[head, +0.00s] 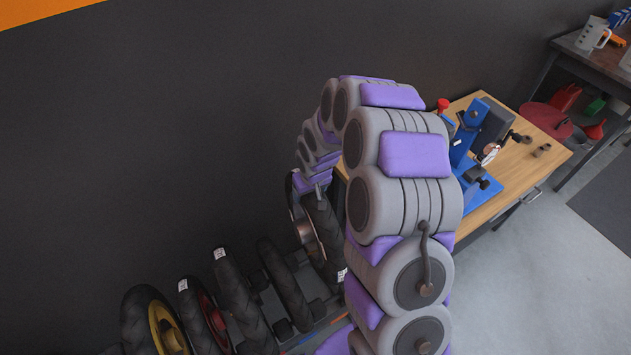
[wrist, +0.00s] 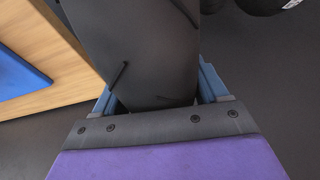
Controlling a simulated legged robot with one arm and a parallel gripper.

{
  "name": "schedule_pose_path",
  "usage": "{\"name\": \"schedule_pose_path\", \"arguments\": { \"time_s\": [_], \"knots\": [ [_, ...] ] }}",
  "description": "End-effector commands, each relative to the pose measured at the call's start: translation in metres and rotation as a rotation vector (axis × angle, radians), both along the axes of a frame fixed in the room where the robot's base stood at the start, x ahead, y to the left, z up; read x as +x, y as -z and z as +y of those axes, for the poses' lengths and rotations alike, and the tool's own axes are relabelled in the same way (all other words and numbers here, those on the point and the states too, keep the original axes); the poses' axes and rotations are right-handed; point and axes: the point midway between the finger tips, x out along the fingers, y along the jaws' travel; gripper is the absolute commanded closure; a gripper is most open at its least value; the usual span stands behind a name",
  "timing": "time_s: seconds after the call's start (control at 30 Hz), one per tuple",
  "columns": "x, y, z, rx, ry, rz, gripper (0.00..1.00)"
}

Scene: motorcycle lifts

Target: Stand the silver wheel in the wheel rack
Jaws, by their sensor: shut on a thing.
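The silver wheel (head: 310,232), with a black tyre and a silvery hub, is upright at the right end of the row of wheels in the head view. My gripper is shut on its tyre; in the wrist view the tyre (wrist: 148,60) fills the space between the two blue fingers (wrist: 158,95). In the head view my arm hides the gripper's fingers and part of the wheel. The wheel rack (head: 325,322) is low along the dark wall, mostly hidden by wheels and my arm. I cannot tell whether the held wheel touches the rack.
Several wheels stand left of it, including a yellow-rimmed one (head: 160,325), a red-rimmed one (head: 205,312) and black-tyred ones (head: 285,283). A wooden workbench (head: 540,165) with a blue vise-like tool (head: 465,145) is at right. Grey floor (head: 560,270) lies open at lower right.

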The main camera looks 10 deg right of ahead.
Motion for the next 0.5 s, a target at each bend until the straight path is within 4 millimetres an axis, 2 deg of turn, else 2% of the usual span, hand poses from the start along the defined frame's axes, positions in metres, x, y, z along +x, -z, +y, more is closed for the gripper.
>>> {"name": "schedule_pose_path", "arguments": {
  "time_s": [0.03,0.2,0.4,0.5],
  "knots": [
    [0.002,0.018,0.003,-0.005,-0.014,0.010,1.00],
    [0.001,0.064,0.001,-0.016,-0.058,0.052,1.00],
    [0.000,0.101,-0.010,-0.023,-0.089,0.082,1.00],
    [-0.001,0.111,-0.013,-0.027,-0.098,0.091,1.00]
  ]
}}
